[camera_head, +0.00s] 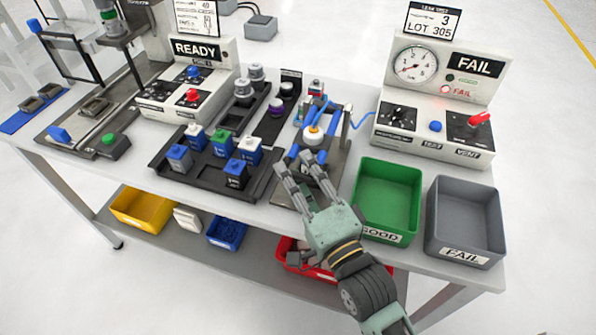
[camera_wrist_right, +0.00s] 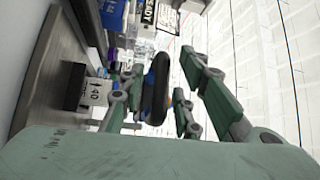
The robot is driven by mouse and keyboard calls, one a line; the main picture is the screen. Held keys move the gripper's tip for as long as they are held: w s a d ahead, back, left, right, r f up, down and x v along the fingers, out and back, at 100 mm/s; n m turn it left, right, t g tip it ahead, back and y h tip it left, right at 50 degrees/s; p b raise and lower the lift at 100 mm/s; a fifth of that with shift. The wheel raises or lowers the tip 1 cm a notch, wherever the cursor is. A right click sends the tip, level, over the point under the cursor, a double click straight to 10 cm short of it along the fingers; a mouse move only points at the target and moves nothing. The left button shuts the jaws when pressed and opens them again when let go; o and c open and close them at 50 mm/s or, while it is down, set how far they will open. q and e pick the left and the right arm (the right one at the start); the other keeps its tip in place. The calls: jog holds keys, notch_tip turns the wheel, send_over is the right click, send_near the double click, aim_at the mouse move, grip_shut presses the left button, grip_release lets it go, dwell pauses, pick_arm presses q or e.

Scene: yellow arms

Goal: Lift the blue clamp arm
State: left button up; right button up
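The blue clamp arm (camera_head: 294,152) is on the clamp fixture (camera_head: 338,160) at the middle of the bench, beside a white and orange round part (camera_head: 313,133). My right gripper (camera_head: 299,172) is just in front of it, with its fingers spread and pointing at it. In the right wrist view, a dark blue bar (camera_wrist_right: 156,88), seemingly the clamp arm's handle, stands between the open fingers (camera_wrist_right: 165,95). I cannot tell whether any finger touches it. My left gripper is not in view.
A green GOOD bin (camera_head: 388,170) and a grey FAIL bin (camera_head: 465,190) stand to the right. A gauge tester (camera_head: 435,140) reading FAIL is behind them. A black tray (camera_head: 203,172) with several small blocks lies to the left. A blue hose (camera_head: 363,118) runs from the fixture to the tester.

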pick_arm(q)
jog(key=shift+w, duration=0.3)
pick_arm(e)
grip_shut()
dwell(0.3)
